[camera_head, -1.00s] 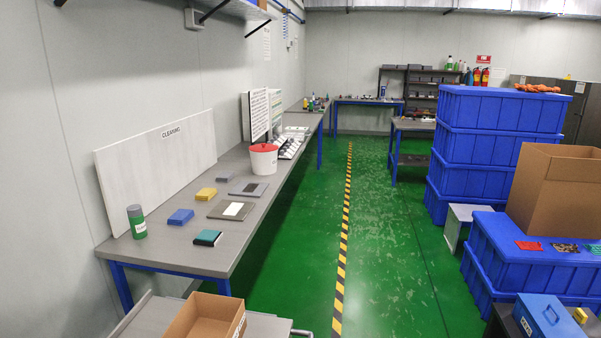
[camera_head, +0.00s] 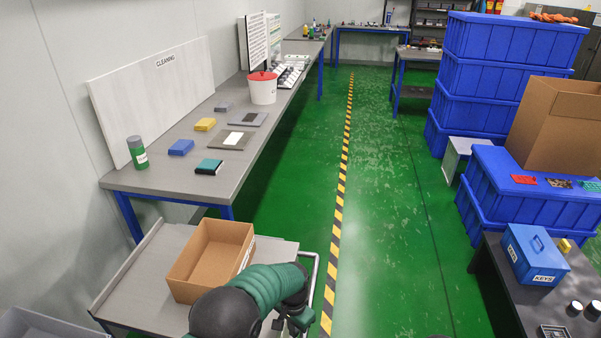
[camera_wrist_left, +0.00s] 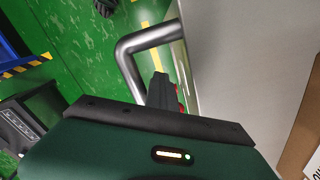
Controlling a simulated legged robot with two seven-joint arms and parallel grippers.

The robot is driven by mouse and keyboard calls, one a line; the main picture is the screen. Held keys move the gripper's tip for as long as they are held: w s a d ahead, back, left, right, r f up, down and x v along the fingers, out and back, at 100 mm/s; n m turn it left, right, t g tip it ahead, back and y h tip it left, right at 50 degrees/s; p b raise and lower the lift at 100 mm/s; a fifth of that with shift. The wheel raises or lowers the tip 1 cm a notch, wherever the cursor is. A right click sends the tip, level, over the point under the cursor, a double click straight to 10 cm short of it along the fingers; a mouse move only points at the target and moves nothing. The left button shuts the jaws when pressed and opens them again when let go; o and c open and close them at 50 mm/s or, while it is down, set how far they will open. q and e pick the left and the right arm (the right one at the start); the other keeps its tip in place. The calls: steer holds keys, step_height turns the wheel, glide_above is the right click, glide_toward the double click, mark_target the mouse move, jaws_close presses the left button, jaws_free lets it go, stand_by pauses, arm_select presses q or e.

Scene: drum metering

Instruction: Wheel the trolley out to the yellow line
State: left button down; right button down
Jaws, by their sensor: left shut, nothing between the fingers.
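The trolley (camera_head: 150,262) is a grey flat-topped cart in the lower left of the head view, beside the front end of the workbench. Its metal handle (camera_head: 315,272) is on its right side; the bent bar also shows in the left wrist view (camera_wrist_left: 127,62). The yellow line (camera_head: 341,190) is a yellow-and-black floor strip running away to the right of the trolley. My left gripper (camera_head: 293,322) is shut and empty close beside the handle; its dark fingers (camera_wrist_left: 160,92) show next to the bar. Contact cannot be told. My right gripper is not in view.
An open cardboard box (camera_head: 213,256) sits on the trolley. The workbench (camera_head: 190,185) stands behind it along the wall. Blue crates (camera_head: 535,192) and a dark table (camera_head: 490,268) with a blue keys box (camera_head: 535,255) are at right. The green floor (camera_head: 390,240) between is clear.

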arm_select(q)
steer(key=shift+s+d, duration=0.15)
steer(key=shift+d, duration=0.6)
steer(key=shift+s+d, duration=0.1)
steer(key=shift+d, duration=0.6)
steer(key=shift+s+d, duration=0.25)
steer(key=shift+d, duration=1)
steer(key=shift+s+d, duration=0.2)
steer(key=shift+d, duration=1.15)
